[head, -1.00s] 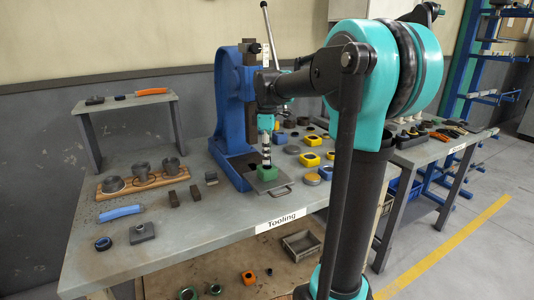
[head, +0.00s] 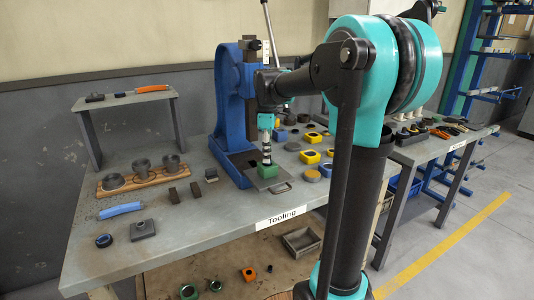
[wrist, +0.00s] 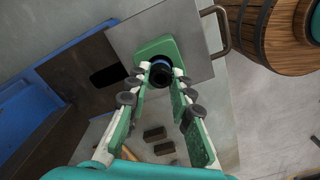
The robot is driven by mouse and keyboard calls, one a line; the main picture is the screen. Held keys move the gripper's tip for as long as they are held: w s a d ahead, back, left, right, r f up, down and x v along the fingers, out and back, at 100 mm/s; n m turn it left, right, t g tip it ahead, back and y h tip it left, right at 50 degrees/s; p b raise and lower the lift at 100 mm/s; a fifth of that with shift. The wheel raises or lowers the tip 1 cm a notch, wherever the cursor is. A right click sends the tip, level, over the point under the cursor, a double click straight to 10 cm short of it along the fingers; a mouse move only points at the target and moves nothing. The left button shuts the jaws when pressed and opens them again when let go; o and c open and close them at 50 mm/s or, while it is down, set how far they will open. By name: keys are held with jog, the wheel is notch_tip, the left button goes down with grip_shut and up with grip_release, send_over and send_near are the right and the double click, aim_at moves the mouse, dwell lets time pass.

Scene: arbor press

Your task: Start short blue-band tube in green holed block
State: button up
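The green holed block (head: 267,171) sits on a grey plate with a handle (head: 278,186) at the foot of the blue arbor press (head: 229,110). It also shows in the wrist view (wrist: 157,46). The short tube (wrist: 160,75) is dark with a blue band, seen nearly end-on over the block. My gripper (wrist: 161,71) points down at the block, its fingertips closed in on both sides of the tube. In the head view, my gripper (head: 266,157) is upright just above the block. How far the tube sits in the hole is hidden.
Yellow blocks (head: 310,157) and round pieces lie right of the press. A wooden rack with metal cups (head: 141,178), dark blocks and a blue-handled tool (head: 120,209) lie left. A wooden barrel (wrist: 270,35) shows in the wrist view.

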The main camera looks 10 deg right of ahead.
jog(key=o, duration=0.5)
jog(key=shift+r, duration=0.1)
